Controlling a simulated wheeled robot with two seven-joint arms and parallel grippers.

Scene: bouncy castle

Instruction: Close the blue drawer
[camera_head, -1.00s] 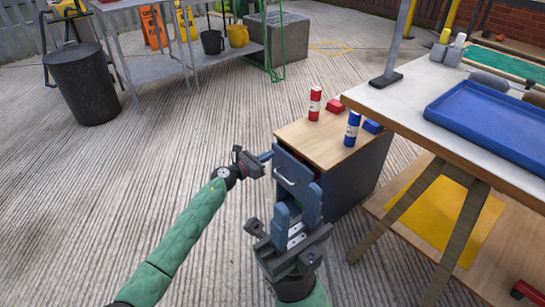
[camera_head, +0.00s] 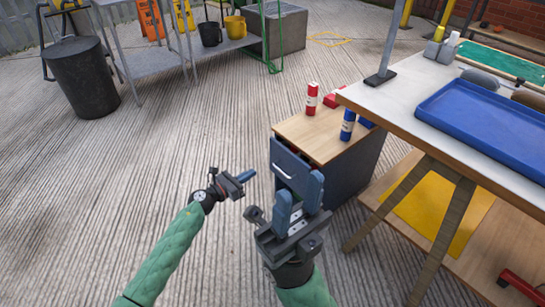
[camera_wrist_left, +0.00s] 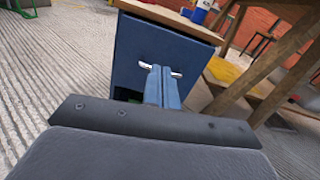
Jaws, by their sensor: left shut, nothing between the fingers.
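The blue drawer (camera_head: 289,166) is the front with a silver handle on a wood-topped cabinet (camera_head: 315,138). The drawer front (camera_wrist_left: 135,50) also shows in the left wrist view, with the handle partly behind my fingers. My left gripper (camera_head: 246,176) is shut and empty, left of the drawer front and apart from it. My right gripper (camera_head: 298,203) is open, its two blue fingers in front of the drawer, hiding its lower right part.
A table (camera_head: 408,95) with a blue tray (camera_head: 490,118) stands close on the right. The ground on the left is open.

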